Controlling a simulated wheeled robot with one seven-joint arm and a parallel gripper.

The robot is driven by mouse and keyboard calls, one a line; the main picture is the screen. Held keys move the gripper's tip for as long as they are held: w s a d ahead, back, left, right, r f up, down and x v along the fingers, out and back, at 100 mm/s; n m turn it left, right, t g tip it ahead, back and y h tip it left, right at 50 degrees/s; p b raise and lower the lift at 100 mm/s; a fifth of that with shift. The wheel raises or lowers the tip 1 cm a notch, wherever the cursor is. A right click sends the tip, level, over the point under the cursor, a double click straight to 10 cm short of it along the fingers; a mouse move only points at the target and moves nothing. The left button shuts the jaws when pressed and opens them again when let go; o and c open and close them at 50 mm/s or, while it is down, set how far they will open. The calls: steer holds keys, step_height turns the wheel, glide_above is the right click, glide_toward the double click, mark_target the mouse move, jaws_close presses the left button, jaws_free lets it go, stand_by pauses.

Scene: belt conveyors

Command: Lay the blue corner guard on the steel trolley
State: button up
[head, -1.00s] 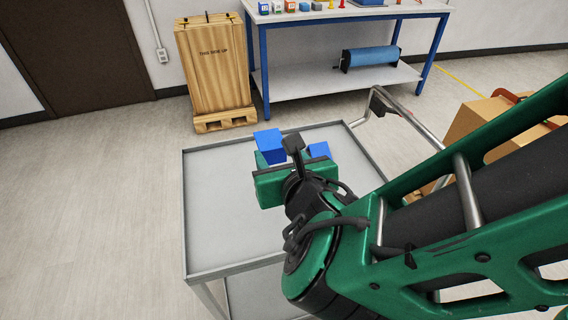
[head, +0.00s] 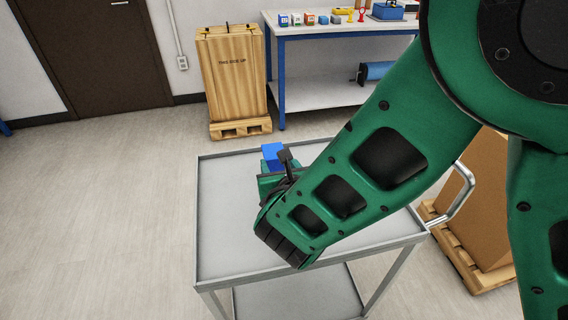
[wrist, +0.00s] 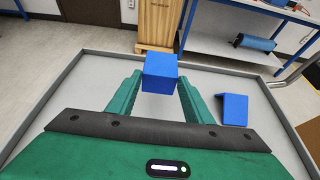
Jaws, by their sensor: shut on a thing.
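The blue corner guard (wrist: 160,72) is between the green fingers of my gripper (wrist: 158,82) in the wrist view. It shows a top face and a front face. My gripper is shut on it. In the head view the guard (head: 272,152) shows over the far part of the steel trolley (head: 225,262), partly hidden by my gripper. I cannot tell whether it touches the trolley top. A second blue angled piece (wrist: 233,108) lies on the trolley to the right of my gripper in the wrist view; my arm hides it in the head view.
The trolley top has a raised rim and is bare on the left. A wooden crate (head: 232,75) on a pallet and a blue-framed bench (head: 320,95) stand behind it. A brown carton (head: 470,205) on a pallet is at the right, near the trolley's handle (head: 462,190).

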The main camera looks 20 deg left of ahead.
steer(key=shift+f, duration=0.8)
steer(key=shift+f, duration=0.6)
steer(key=o, duration=1)
